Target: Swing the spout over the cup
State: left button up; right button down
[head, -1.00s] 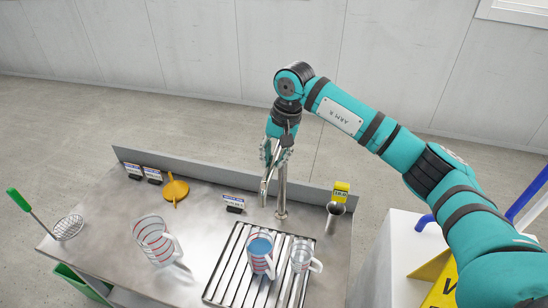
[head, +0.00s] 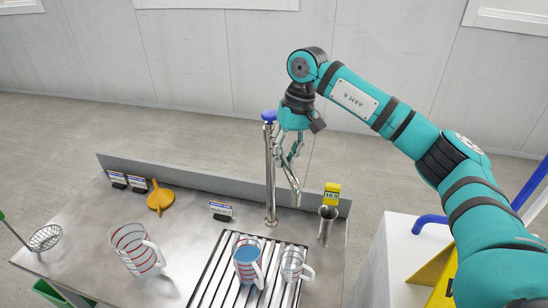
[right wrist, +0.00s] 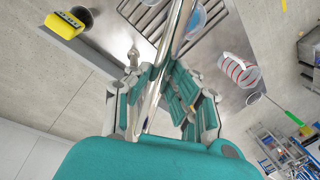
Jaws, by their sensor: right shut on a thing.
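The metal spout (head: 291,186) reaches right and forward from a tall post (head: 269,175) with a blue cap. My right gripper (head: 287,152) is shut on the spout; the tube also runs between its fingers (right wrist: 160,95) in the right wrist view. The spout's outlet end points down, in the picture above a clear handled cup (head: 291,264) on the slatted grate; I cannot tell whether it is exactly over it. A striped jug with blue liquid (head: 247,264) stands just left of that cup. My left gripper is not in view.
A large striped jug (head: 133,250) stands left of the grate (head: 215,272). A yellow funnel (head: 160,198) and small signs (head: 220,210) lie along the back.

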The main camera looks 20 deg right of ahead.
jog(key=shift+r, duration=0.1)
jog(key=c, duration=1.2)
grip_release()
jog(key=r, duration=0.4)
jog(key=d+r, duration=0.1)
jog(key=r, duration=0.2)
jog(key=d+r, duration=0.1)
jog(key=r, duration=0.3)
jog(key=shift+s+d+r, duration=0.15)
jog(key=shift+d+r, duration=0.1)
jog(key=shift+r, duration=0.1)
